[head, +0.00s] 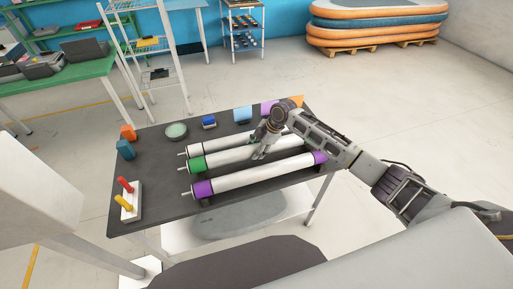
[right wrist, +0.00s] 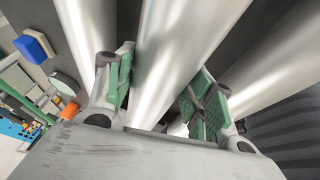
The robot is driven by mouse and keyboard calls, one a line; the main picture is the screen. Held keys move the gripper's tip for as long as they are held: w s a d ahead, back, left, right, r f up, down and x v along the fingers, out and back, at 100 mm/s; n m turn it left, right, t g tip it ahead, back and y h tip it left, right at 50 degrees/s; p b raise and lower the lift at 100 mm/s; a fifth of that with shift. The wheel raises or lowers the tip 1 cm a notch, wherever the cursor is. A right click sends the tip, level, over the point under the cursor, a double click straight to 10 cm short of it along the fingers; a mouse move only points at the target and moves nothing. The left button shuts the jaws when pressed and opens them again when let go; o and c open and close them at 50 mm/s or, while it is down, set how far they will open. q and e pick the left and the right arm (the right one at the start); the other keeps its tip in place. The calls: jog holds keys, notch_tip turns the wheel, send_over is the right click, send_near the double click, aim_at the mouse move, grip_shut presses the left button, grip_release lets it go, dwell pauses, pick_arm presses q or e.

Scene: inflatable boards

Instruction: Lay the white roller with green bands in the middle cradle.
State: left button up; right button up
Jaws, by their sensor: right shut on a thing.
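The white roller with green bands (head: 230,157) lies across the dark table, between two other rollers. Its left green band shows; its right end is hidden behind my right arm. My right gripper (head: 262,151) reaches down onto this roller right of its middle and is shut on it. In the right wrist view the green finger pads stand on either side of the white tube (right wrist: 183,45). The middle cradle is hidden under the roller, and I cannot tell whether the roller touches it. My left gripper is not in view.
A white roller with purple bands (head: 260,174) lies in front, and another white roller (head: 215,146) lies behind, both close by. A peg block (head: 130,204), orange and blue blocks, a round dish (head: 176,131) and small boxes stand along the table's left and back edges.

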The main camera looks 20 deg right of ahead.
jog(key=shift+f+b, duration=0.45)
jog(key=shift+f, duration=0.65)
dwell(0.6)
jog(key=o, duration=1.7)
jog(key=shift+s+f, duration=0.1)
jog(key=shift+f, duration=0.05)
jog(key=shift+v, duration=6.1)
